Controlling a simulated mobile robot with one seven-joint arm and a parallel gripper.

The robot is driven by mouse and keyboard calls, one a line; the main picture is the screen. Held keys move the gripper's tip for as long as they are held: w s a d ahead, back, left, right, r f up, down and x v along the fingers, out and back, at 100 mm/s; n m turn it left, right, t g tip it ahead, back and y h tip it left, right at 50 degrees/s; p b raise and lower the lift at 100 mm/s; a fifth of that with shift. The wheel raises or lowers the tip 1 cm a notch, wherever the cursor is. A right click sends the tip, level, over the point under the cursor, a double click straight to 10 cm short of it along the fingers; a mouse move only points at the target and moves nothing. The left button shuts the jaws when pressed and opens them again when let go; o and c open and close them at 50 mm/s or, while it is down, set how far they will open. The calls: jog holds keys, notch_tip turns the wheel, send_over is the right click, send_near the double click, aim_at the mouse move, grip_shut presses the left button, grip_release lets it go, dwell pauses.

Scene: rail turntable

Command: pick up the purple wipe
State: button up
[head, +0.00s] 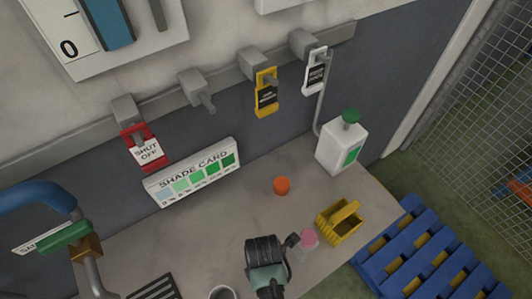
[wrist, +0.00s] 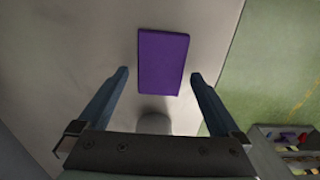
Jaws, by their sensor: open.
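The purple wipe (wrist: 163,62) is a flat rectangle lying on the pale grey worktop in the wrist view. My gripper (wrist: 158,76) is open and empty, one blue-grey finger on each side of the wipe's lower part. The fingers look wider apart than the wipe, with a gap on both sides. I cannot tell how high they are above it. In the head view my arm's end (head: 266,262) is over the front of the worktop, and I cannot make out the wipe there.
On the worktop (head: 235,220) are an orange cap (head: 282,185), a pink item (head: 309,238), a yellow scoop-like holder (head: 340,222), a white bottle (head: 342,150) and a shade card (head: 192,172). A blue pallet (head: 425,255) lies right. A grey round thing (wrist: 154,123) sits below the wipe.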

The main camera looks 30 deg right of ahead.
jog(key=shift+f, duration=0.55)
jog(key=c, duration=1.2)
jog(key=shift+c, duration=0.2)
jog(key=shift+r, duration=0.1)
notch_tip(320, 180, up, 10)
jog(key=shift+b, duration=0.4)
jog(key=o, duration=0.8)
jog(key=c, duration=0.6)
jog(key=shift+c, duration=0.2)
